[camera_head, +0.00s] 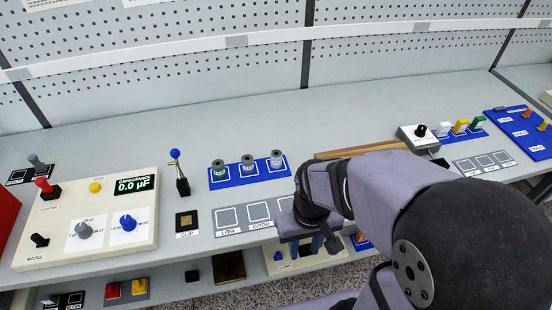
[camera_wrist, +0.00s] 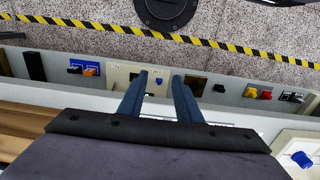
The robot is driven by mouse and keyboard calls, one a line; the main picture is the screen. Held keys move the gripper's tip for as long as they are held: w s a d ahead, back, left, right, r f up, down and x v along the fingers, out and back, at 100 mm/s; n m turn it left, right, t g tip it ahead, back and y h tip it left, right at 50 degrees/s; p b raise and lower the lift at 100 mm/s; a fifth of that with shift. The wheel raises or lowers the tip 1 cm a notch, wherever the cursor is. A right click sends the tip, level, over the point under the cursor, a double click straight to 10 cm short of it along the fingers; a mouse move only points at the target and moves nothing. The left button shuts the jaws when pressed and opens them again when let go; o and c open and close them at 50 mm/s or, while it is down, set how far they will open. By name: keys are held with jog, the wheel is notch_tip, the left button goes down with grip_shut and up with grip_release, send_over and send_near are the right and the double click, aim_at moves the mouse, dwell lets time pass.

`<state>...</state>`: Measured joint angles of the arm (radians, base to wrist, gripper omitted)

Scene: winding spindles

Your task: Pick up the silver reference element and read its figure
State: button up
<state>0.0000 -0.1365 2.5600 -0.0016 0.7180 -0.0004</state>
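Three small pieces stand on a blue strip at the right of the bench in the head view: a whitish or silver one (camera_head: 444,129), a yellow one (camera_head: 460,126) and a green one (camera_head: 477,123). I cannot tell for sure which piece is the silver reference element, and no figure is legible on any. My gripper (camera_head: 325,243) points down at the bench's front edge, away from both groups. In the wrist view its fingers (camera_wrist: 160,78) are apart, with nothing between them.
A meter panel (camera_head: 140,238) reading 0.0 µF stands at left, beside a lever with a blue ball (camera_head: 175,154) and a clip pad (camera_head: 187,221). Marked squares, including LOW (camera_head: 227,217) and GOOD, line the front. A knob box (camera_head: 418,138) stands right. The bench's back is clear.

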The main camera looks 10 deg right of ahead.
jog(key=shift+o, duration=0.6)
jog(key=o, duration=0.4)
